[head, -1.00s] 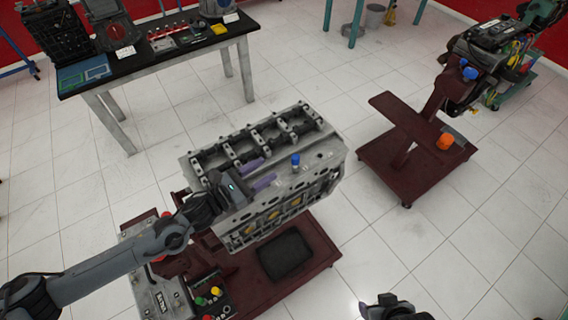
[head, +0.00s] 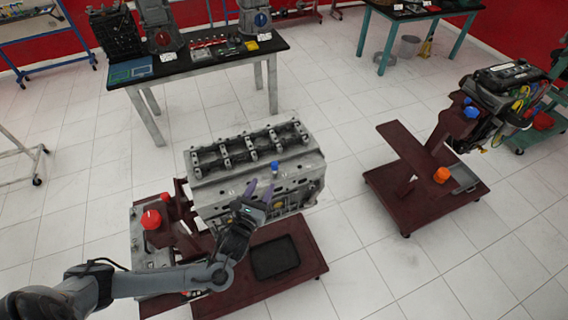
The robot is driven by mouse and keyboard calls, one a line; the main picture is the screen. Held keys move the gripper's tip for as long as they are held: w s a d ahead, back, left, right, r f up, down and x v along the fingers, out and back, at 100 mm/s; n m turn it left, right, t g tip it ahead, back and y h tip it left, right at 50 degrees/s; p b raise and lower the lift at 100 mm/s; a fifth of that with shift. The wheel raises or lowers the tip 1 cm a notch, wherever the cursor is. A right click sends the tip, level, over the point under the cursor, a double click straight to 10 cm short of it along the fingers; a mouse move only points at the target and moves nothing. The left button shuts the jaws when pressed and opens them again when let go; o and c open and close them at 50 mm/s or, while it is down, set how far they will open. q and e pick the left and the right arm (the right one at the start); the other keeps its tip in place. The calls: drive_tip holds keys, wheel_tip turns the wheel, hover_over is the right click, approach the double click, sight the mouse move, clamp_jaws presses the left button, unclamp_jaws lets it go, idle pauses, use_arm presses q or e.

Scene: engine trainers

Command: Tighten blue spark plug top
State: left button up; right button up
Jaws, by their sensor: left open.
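The blue spark plug top (head: 275,168) stands upright on the upper front face of the grey engine block (head: 215,190), right of its middle. My left gripper (head: 259,190) is in front of the block, just below and left of the blue top. Its purple fingers are spread apart with nothing between them. They look clear of the blue top, but the exact gap is hard to judge. My right gripper is out of the picture.
The block sits on a dark red stand with a black tray (head: 274,257). A red knob (head: 151,219) is at left. A second red stand (head: 385,191) with an orange cap (head: 441,175) is at right. A black-topped table (head: 196,66) stands behind. The floor between stands is clear.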

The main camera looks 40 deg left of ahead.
sight(273, 167)
use_arm(q)
drive_tip(key=p+x, duration=0.1)
drive_tip(key=x, duration=0.9)
drive_tip(key=shift+w+d+f, duration=0.1)
drive_tip(key=shift+w+f, duration=0.1)
clamp_jaws()
